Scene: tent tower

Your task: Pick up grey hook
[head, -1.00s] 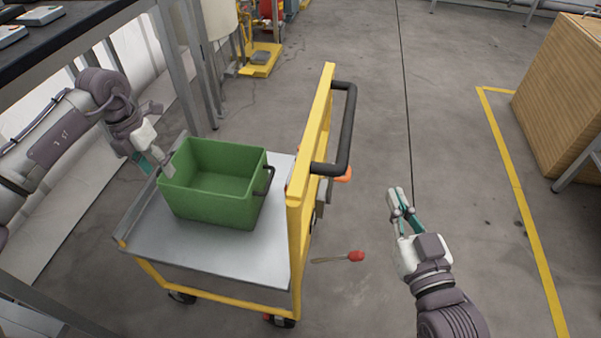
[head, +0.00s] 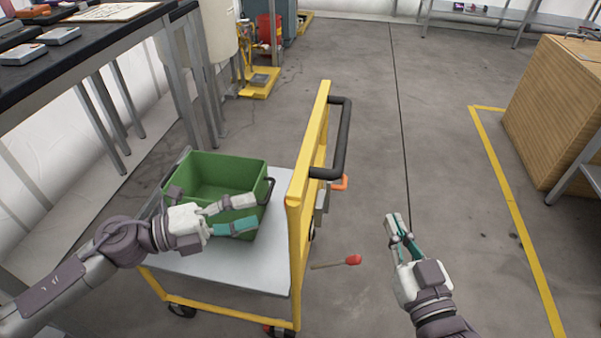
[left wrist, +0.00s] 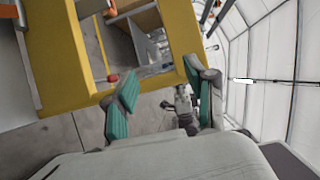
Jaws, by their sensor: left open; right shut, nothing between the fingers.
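I cannot clearly make out a grey hook. A grey piece (head: 321,201) on the far side of the yellow cart panel, below an orange hook-like piece (head: 340,183), may be it, but the panel partly hides it. My left gripper (head: 252,214) is open and empty, in front of the green bin and left of the panel. In the left wrist view its teal fingers (left wrist: 160,82) are spread with the yellow panel (left wrist: 60,50) behind them. My right gripper (head: 394,222) is shut and empty over the floor right of the cart.
The green bin (head: 212,170) stands on the grey cart top (head: 270,250). A black handle (head: 341,140) juts from the panel's right side. A red-headed tool (head: 352,260) is right of the cart. A dark workbench (head: 85,55) is at left; open floor lies right of the cart.

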